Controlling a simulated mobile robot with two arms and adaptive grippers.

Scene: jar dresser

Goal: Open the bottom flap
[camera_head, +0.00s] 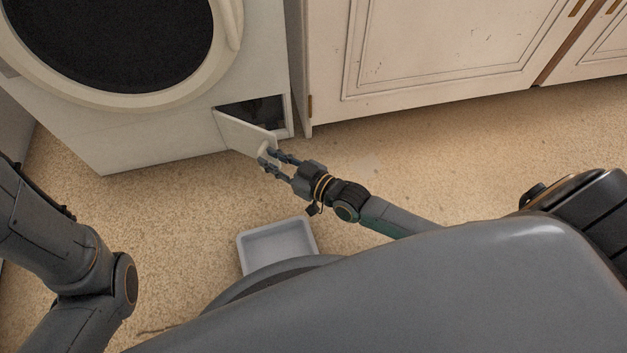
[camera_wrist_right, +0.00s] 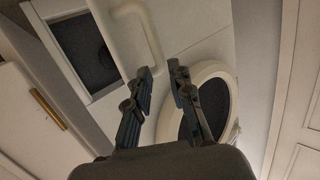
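The white bottom flap (camera_head: 245,133) of the washing machine stands swung outward in the head view. A dark opening (camera_head: 262,112) shows behind it at the machine's lower right. My right gripper (camera_head: 268,157) is at the flap's outer end, its fingers apart. In the right wrist view, the flap (camera_wrist_right: 195,25) carries a pale curved handle (camera_wrist_right: 143,32). The fingertips of my right gripper (camera_wrist_right: 161,70) are spread close to the handle's lower end; contact cannot be told. The opening (camera_wrist_right: 85,50) also shows there. My left arm is at the left edge, its gripper out of view.
The washing machine (camera_head: 165,135) has a large round dark door (camera_head: 115,40) above. A white cabinet (camera_head: 420,50) stands to its right. A shallow grey tray (camera_head: 278,243) lies on the beige floor (camera_head: 440,165) in front of me. The floor right of my gripper is clear.

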